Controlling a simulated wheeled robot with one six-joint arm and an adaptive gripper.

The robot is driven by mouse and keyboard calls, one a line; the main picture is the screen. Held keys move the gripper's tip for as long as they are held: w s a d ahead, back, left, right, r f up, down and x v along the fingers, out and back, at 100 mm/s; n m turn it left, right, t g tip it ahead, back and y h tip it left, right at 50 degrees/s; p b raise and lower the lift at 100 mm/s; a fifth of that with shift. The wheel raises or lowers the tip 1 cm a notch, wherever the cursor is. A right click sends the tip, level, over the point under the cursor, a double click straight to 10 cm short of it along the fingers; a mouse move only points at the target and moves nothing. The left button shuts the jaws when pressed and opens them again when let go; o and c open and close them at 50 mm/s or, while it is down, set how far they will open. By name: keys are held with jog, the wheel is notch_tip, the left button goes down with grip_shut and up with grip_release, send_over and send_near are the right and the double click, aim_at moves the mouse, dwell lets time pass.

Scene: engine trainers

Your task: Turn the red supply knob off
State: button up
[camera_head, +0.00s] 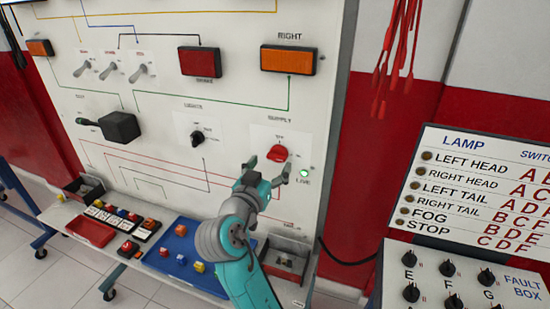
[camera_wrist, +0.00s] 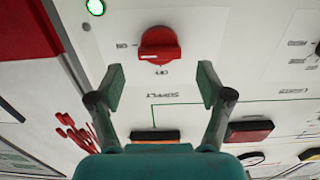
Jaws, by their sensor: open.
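The red supply knob (camera_head: 277,152) is on the white panel, below the word SUPPLY. In the wrist view the knob (camera_wrist: 159,45) appears upside down, with its bar lying roughly horizontal, in line with the ON label at its left; OFF is printed below it. The green LIVE lamp (camera_head: 304,173) beside it is lit, and it also glows in the wrist view (camera_wrist: 95,6). My gripper (camera_head: 267,167) is open in front of the panel near the knob. In the wrist view its fingertips (camera_wrist: 160,84) are spread apart, with the knob beyond them and not between them.
The black LIGHTS knob (camera_head: 197,137) is left of the supply knob. A blue tray (camera_head: 190,243) with small blocks and a grey-lined bin (camera_head: 287,257) lie below. Red leads (camera_head: 392,60) hang at right, above the fault box (camera_head: 455,275).

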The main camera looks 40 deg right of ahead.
aim_at(275, 158)
jog(key=shift+x, duration=2.05)
jog(key=c, duration=1.2)
